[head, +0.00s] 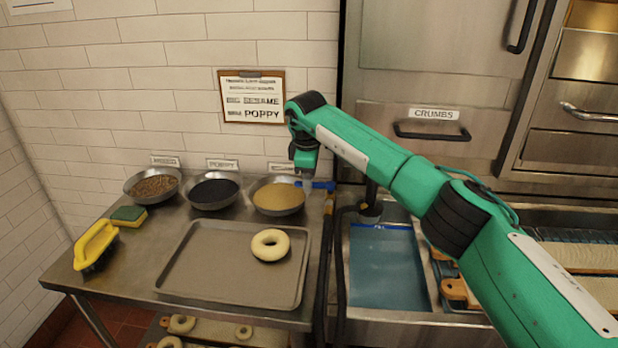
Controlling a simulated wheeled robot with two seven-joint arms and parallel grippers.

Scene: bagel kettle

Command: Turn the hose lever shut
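The blue hose lever (322,186) sits at the right back of the steel table, beside the black hose (340,255). It looks roughly level, pointing sideways. My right arm reaches in from the right, and my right gripper (307,184) points down at the left end of the lever. The fingertips are small and overlap the lever in the picture, so I cannot tell whether they touch it or whether they are open or shut. The kettle basin (345,310) holds blue water (385,270) and has a fill mark. My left gripper is not in view.
Three seed bowls (153,184) stand along the back of the table. A tray (205,265) with one bagel (270,244) lies in front. A yellow-handled brush (95,245) and a sponge (128,215) are at the left. Wooden-handled boards (460,290) lie right of the basin.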

